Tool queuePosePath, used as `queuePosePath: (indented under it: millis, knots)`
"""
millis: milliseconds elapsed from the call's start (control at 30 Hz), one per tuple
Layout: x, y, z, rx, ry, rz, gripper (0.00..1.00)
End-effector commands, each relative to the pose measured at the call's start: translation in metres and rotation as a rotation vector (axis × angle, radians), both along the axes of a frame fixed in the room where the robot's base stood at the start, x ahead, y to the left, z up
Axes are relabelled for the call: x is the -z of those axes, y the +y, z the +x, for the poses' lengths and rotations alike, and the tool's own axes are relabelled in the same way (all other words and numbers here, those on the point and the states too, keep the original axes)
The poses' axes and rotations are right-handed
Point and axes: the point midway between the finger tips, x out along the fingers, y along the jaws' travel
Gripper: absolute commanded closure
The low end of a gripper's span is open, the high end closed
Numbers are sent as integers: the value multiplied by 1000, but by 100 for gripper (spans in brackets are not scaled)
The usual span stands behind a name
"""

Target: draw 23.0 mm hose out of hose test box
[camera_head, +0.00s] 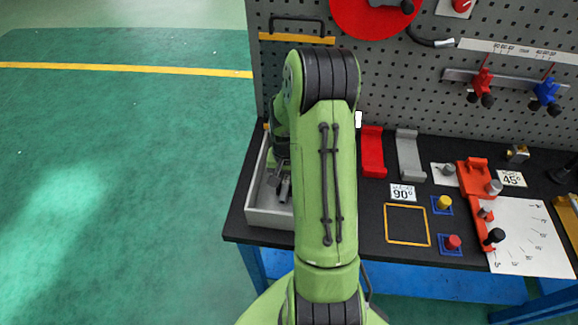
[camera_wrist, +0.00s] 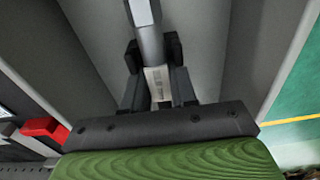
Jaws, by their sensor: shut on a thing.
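The hose test box (camera_head: 268,217) is a grey open-topped box at the left end of the dark bench, partly hidden by my arm. Its pale inner wall (camera_wrist: 205,50) fills much of the wrist view. My gripper (camera_wrist: 154,88) is shut on a grey hose (camera_wrist: 151,42) with white labels, which runs up and out of the top of the wrist view. In the head view my gripper (camera_head: 281,180) is over or inside the box. The hose's far end is out of view, and its printed size is too small to read.
Red (camera_head: 373,152) and grey (camera_head: 409,155) holders stand right of my arm. A yellow square frame (camera_head: 407,225) lies on the bench, with small coloured knobs and a white chart (camera_head: 530,238) further right. A pegboard (camera_head: 400,85) rises behind. Open green floor lies left.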

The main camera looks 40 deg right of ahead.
Motion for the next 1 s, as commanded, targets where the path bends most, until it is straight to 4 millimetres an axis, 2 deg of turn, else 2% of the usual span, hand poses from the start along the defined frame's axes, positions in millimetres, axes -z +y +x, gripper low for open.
queuePosePath:
  millis: [33, 1000]
  knots:
    - [-6, 19, -9, -16, 41, 50, 100]
    - [-75, 12, -8, -11, 35, 36, 100]
